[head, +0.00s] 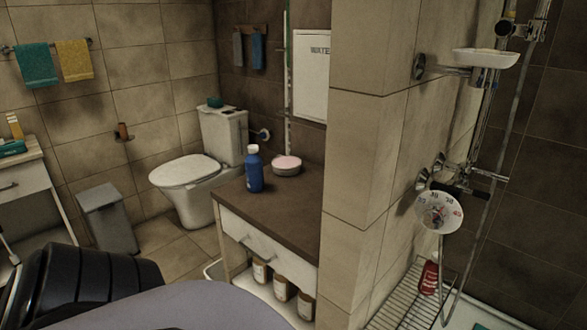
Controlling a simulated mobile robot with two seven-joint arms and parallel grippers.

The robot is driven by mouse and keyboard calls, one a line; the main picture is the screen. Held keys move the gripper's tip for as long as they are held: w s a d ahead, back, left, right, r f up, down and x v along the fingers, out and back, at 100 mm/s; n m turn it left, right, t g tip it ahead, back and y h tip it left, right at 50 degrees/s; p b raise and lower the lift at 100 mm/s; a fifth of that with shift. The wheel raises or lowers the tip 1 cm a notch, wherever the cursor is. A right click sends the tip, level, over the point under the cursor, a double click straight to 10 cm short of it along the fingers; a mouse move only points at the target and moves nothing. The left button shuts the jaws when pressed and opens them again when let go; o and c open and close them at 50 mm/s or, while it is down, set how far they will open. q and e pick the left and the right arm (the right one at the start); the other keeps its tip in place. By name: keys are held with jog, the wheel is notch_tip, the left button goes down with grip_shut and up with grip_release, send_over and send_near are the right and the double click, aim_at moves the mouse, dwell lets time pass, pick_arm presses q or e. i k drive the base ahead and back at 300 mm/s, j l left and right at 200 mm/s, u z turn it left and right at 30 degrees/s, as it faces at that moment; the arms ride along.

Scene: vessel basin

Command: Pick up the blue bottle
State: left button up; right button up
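The blue bottle (254,172) has a pale cap and stands upright on the brown top of a low cabinet (284,208), near its left back edge. A dark arm part of mine shows at the lower left, with a grey rounded part at the bottom edge. No gripper fingers show in the head view. The bottle stands free, with nothing touching it.
A tiled wall pillar (365,140) borders the cabinet on the right. A toilet (190,172) and a grey bin (108,218) stand behind and left. The cabinet top's front is clear.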

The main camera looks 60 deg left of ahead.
aim_at(254, 161)
jog(key=u, duration=2.05)
